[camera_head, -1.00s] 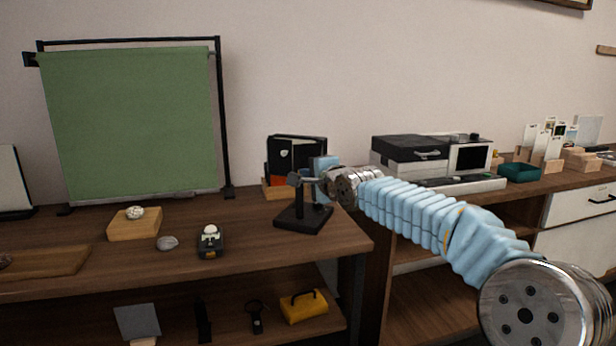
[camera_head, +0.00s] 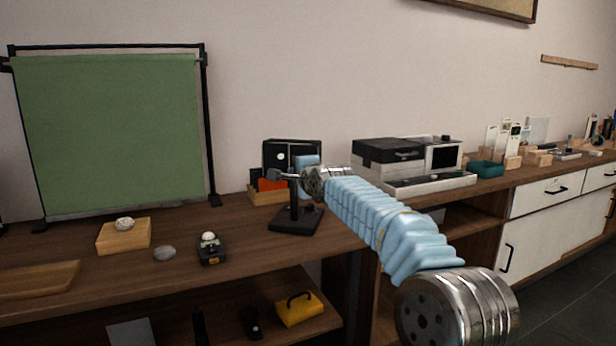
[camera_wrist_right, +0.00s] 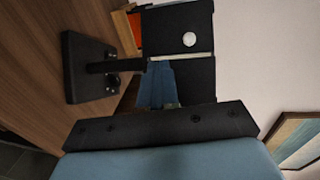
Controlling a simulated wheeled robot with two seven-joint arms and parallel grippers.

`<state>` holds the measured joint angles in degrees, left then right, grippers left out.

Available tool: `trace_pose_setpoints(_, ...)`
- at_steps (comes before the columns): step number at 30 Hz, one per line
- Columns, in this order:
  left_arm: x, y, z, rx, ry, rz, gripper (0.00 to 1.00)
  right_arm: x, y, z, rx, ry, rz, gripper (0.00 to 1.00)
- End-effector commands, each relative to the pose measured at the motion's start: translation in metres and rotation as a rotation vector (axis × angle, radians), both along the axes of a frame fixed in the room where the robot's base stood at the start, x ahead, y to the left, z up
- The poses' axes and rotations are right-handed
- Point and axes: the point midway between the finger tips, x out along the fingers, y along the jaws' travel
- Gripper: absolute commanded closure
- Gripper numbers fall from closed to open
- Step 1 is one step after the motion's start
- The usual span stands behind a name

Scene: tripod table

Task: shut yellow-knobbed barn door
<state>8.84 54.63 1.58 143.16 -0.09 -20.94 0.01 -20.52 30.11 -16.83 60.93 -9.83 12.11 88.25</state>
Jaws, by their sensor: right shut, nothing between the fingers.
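I see no yellow knob that I can make out. A small black stand (camera_head: 297,221) with a flat base and a short post is on the wooden table near its right end. Behind it are dark upright panels (camera_head: 276,154) with a white round spot. They also show in the right wrist view (camera_wrist_right: 186,20), where a pale strip runs between two dark panels. My right gripper (camera_head: 306,162) is shut and empty, with light blue fingers above and behind the stand's post. In the right wrist view its fingers (camera_wrist_right: 157,84) overlap the lower panel; contact cannot be told. My left gripper is out of view.
An orange item in a wooden tray (camera_head: 263,198) is beside the panels. A green screen (camera_head: 108,135) on a black frame stands left. A grey stone (camera_head: 164,253) and wooden block (camera_head: 124,236) lie in front. A boxy machine (camera_head: 390,160) is on the right counter.

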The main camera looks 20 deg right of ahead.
Motion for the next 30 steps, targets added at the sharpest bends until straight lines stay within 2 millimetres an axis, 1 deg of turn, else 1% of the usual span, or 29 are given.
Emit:
trace_pose_setpoints(3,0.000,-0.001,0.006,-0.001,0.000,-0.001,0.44,0.005,0.002,0.001,-0.001,0.001,0.000,1.00)
trace_pose_setpoints(12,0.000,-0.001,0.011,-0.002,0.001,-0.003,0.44,0.013,0.005,0.000,0.000,0.001,0.000,1.00)
trace_pose_setpoints(30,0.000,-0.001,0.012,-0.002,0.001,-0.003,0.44,0.015,0.005,-0.001,-0.001,0.001,-0.001,1.00)
